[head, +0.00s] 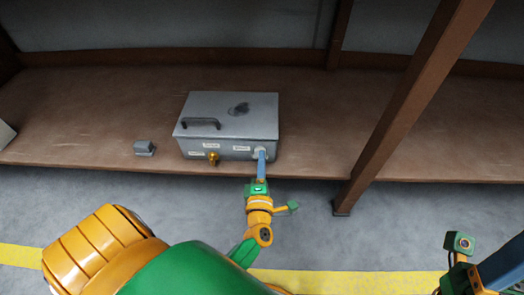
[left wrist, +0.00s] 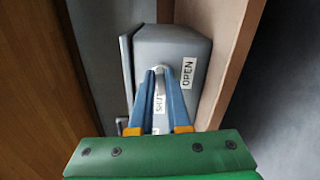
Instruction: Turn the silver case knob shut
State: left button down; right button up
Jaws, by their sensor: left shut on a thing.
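The silver case (head: 230,118) is a grey metal box on the brown shelf, with a dark handle on its lid. It also shows in the left wrist view (left wrist: 185,45). The pale knob (head: 256,153) is at the right of its front face, mostly hidden by the fingers. My left gripper (head: 261,157) comes from the front and is shut on it. In the left wrist view, the blue fingertips (left wrist: 160,74) close on the knob, beside a label reading OPEN (left wrist: 188,73). Another label between the fingers is partly hidden. My right gripper (head: 501,266) is partly cut off at the lower right; its jaw state is unclear.
A brass-coloured knob (head: 213,158) sticks out left of the gripped knob. A small grey block (head: 144,148) lies on the shelf (head: 80,110) left of the case. A brown slanted post (head: 405,105) stands to the right. Grey floor (head: 390,225) is clear in front.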

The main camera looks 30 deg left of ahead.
pick_arm(q)
jog(key=shift+m, duration=0.5)
dwell(0.3)
jog(key=c, duration=0.9)
grip_release()
jog(key=shift+d+f, duration=0.1)
